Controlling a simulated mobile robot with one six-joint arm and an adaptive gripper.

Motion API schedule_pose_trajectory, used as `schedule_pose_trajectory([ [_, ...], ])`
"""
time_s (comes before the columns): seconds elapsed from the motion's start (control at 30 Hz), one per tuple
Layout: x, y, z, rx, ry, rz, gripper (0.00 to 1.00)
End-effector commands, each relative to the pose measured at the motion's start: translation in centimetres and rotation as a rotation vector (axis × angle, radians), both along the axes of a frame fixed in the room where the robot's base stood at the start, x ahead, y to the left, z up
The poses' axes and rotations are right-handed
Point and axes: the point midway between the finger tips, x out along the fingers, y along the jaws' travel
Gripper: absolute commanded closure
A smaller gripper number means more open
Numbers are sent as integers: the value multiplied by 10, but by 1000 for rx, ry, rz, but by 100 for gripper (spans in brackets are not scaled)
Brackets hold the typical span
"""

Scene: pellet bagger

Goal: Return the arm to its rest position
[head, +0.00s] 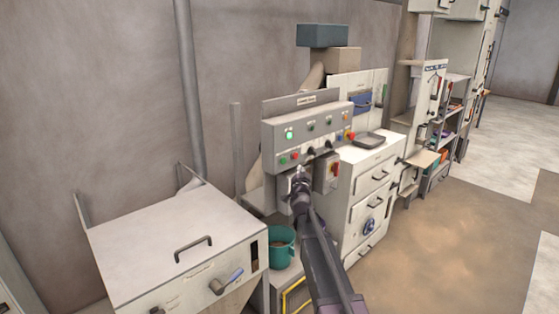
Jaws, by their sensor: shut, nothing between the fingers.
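My arm (322,258) reaches up from the lower edge of the head view toward the pellet bagger. My gripper (298,174) is at its far end, small in the picture, just below the grey control panel (305,130). It is shut with nothing held. I cannot tell whether its tip touches the machine behind it. The panel has a lit green lamp (289,134), small coloured buttons and dark knobs. A switch box with a red handle (333,172) is to the right of the gripper.
A teal bucket (281,246) stands left of my arm. A white cabinet with a handled lid (165,240) fills the lower left. The brown floor (440,240) at the right is clear.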

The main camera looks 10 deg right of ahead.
Motion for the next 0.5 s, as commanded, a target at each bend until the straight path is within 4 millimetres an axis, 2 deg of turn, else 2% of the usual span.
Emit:
schedule_pose_trajectory([
  [0.27,-14,14,-11,-36,64,75,100],
  [0.5,-50,43,-44,-124,241,245,100],
])
